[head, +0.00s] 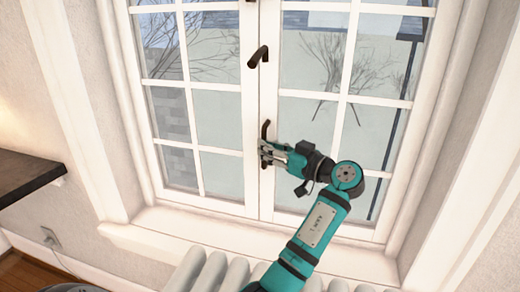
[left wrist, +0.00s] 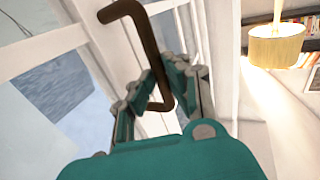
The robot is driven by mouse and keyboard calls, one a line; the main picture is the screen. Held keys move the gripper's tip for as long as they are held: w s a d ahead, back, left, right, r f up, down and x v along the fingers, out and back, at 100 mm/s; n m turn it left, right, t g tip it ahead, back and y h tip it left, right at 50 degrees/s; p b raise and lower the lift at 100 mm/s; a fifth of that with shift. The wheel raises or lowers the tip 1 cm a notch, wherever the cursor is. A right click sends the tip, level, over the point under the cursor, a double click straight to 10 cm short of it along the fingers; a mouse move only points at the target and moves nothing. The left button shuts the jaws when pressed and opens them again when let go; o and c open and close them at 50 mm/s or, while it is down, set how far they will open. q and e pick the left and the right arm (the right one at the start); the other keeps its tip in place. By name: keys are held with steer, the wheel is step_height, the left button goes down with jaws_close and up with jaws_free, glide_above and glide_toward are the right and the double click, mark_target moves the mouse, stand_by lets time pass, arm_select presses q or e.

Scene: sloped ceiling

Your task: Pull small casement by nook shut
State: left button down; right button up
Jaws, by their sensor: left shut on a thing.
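The white casement window (head: 258,185) has two paned leaves that meet at the middle in the head view. They look flush or nearly so; I cannot tell if a small gap is left. A dark brown handle (head: 265,129) sits low on the middle stile. My left gripper (head: 267,152) is shut on this handle. In the left wrist view the bent handle (left wrist: 147,40) runs down between the fingers of my left gripper (left wrist: 165,90). My right gripper is not in view.
A second dark handle (head: 258,57) sits higher on the middle stile. A white radiator (head: 215,272) stands below the sill (head: 170,232). A dark shelf (head: 25,175) juts out at the left. The wrist view shows a yellow lamp (left wrist: 277,46) near bookshelves.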

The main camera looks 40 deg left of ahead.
arm_select(q)
steer(key=shift+d+f, duration=0.1)
steer(key=shift+d, duration=0.1)
steer(key=c, duration=1.7)
jaws_free()
steer(key=shift+o, duration=0.5)
steer(key=shift+w+d, duration=0.1)
steer(key=shift+d, duration=0.15)
steer(key=d, duration=1.2)
